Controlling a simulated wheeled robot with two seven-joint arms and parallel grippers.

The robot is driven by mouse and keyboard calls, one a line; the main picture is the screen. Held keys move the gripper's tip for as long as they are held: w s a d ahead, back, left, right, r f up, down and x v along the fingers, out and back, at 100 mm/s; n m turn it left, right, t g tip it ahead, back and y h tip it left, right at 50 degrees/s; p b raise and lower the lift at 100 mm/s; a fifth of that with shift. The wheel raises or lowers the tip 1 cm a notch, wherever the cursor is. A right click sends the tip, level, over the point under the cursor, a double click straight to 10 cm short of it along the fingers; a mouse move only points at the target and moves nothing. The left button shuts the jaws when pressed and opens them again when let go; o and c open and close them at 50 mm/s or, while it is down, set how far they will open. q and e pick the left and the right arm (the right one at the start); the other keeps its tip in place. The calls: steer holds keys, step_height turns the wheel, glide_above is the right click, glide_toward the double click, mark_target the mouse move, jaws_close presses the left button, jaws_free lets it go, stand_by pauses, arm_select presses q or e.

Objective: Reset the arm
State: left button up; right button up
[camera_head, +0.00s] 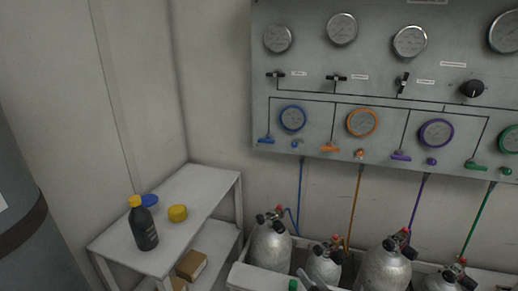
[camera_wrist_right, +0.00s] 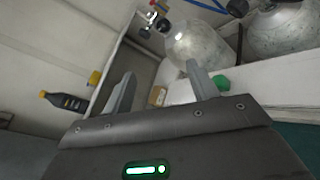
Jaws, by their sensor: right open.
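My right gripper (camera_wrist_right: 160,72) shows in the right wrist view with its two grey fingers spread apart and nothing between them. Its dark body fills the bottom of that view, with a green-lit strip on it. Beyond the fingers are the pale edge of the cylinder rack and silver cylinders. In the head view, little of the right gripper can be made out at the bottom edge, near the rack (camera_head: 240,276). My left gripper is not in view.
A gauge panel (camera_head: 235,85) hangs on the wall, with coloured hoses down to silver cylinders (camera_head: 383,268). Boxes (camera_head: 191,265) sit below.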

steer(key=s+d+f+m+g+h, duration=0.1)
steer(key=d+f+m, duration=0.15)
steer(key=f, duration=0.35)
steer(key=s+d+f+m+g+h+b, duration=0.1)
steer(key=d+f+m+h, duration=0.15)
steer(key=f, duration=0.35)
steer(key=s+d+f+m+g, duration=0.1)
steer(key=d+f+m, duration=0.1)
steer(key=f+m, duration=0.3)
steer(key=s+d+f+m+g+h+b, duration=0.1)
steer(key=s+d+f+m+g, duration=0.15)
steer(key=s+f, duration=0.5)
steer(key=s+d+f+m+g+h, duration=0.1)
steer(key=s+d+f+m, duration=0.25)
steer(key=f, duration=0.65)
steer(key=s+f+m+g, duration=0.2)
steer(key=s+f+m, duration=0.2)
steer(key=s, duration=0.8)
steer(key=s+f+m+g+b, duration=0.1)
steer(key=s+f+m+g, duration=0.2)
steer(key=s, duration=0.9)
steer(key=s+f+m+g, duration=0.3)
steer(key=s+f+m, duration=0.3)
steer(key=s+f, duration=0.3)
steer(key=s, duration=0.3)
steer(key=shift+d+f+m+h+b, duration=0.15)
steer(key=shift+m+h+b, duration=0.15)
steer(key=shift+h, duration=0.05)
